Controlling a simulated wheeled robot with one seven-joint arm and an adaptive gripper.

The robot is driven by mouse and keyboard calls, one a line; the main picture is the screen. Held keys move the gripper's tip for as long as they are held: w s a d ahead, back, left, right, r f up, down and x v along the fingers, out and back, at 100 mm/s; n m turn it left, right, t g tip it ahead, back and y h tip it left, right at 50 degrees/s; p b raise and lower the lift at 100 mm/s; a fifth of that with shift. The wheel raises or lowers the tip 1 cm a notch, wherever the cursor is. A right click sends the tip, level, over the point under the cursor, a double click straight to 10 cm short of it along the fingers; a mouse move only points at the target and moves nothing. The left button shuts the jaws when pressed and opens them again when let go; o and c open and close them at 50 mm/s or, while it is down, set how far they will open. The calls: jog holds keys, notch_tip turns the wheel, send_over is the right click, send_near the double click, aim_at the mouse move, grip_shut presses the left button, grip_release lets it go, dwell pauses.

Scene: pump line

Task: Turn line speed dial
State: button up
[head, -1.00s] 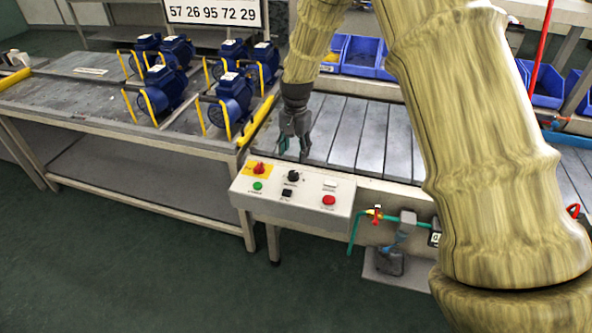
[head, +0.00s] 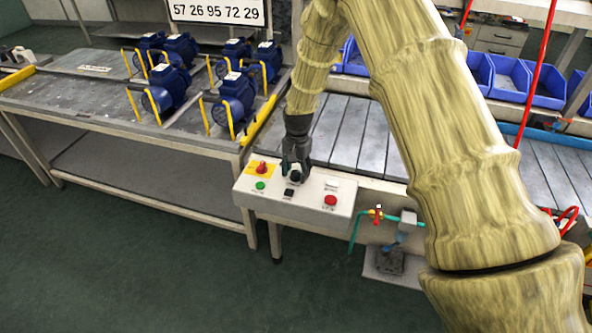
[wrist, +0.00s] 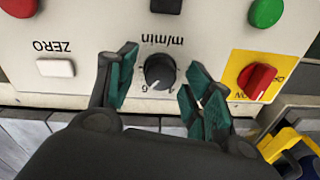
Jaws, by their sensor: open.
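The line speed dial (wrist: 160,71) is a round black knob with a white mark, with "m/min" printed beside it in the wrist view. It sits on the white control panel (head: 300,206); the dial shows in the head view (head: 295,176) just under my fingers. My gripper (wrist: 163,82) is open, with one green-padded finger on each side of the dial. Small gaps show between the pads and the knob, so I see no contact. In the head view my gripper (head: 295,167) points down at the panel from above.
Close to the dial are a red rotary switch (wrist: 257,80) on a yellow plate, a green button (wrist: 267,12), a black button (head: 289,193), a white ZERO button (wrist: 56,68) and a red button (head: 331,200). Blue motors (head: 168,86) stand on the left bench. A slatted conveyor (head: 355,135) lies behind.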

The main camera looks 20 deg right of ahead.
jog(key=c, duration=1.1)
jog(key=shift+o, duration=0.2)
